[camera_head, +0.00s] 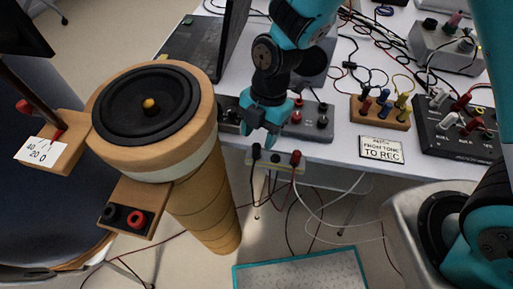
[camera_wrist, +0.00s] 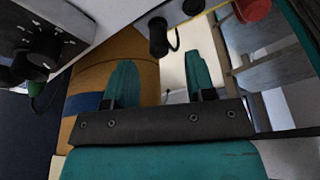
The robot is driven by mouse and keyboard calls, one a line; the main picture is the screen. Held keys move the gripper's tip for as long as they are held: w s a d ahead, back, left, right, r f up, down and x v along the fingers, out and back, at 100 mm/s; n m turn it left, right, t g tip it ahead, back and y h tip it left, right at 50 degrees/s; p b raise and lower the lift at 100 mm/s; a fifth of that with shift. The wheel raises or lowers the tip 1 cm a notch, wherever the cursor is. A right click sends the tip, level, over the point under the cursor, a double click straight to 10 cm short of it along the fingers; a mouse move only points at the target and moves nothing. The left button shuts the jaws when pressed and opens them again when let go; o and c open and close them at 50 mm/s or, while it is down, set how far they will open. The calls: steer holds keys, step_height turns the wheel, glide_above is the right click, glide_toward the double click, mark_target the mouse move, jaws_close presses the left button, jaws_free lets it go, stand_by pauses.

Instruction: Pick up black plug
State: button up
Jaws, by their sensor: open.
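The black plug (camera_head: 256,151) stands in a small pale panel (camera_head: 271,163) at the table's front edge, beside a red plug (camera_head: 296,157). In the wrist view the black plug (camera_wrist: 158,36) is at the top centre with a dark cable loop, and the red plug (camera_wrist: 252,9) is at the top right. My gripper (camera_head: 260,137) is just above and behind the black plug in the head view. In the wrist view my gripper (camera_wrist: 160,75) has its two teal fingers spread apart with nothing between them. The black plug lies beyond the fingertips, apart from them.
A grey terminal strip (camera_head: 316,122) is right behind my gripper. A wooden block with coloured plugs (camera_head: 380,112), a sign (camera_head: 381,149) and a black box (camera_head: 455,135) are to the right. Cables hang below the table edge.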

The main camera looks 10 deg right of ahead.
mark_target(257, 144)
steer(key=x, duration=0.5)
steer(key=shift+w+f, duration=0.1)
steer(key=shift+w, duration=0.05)
jaws_close()
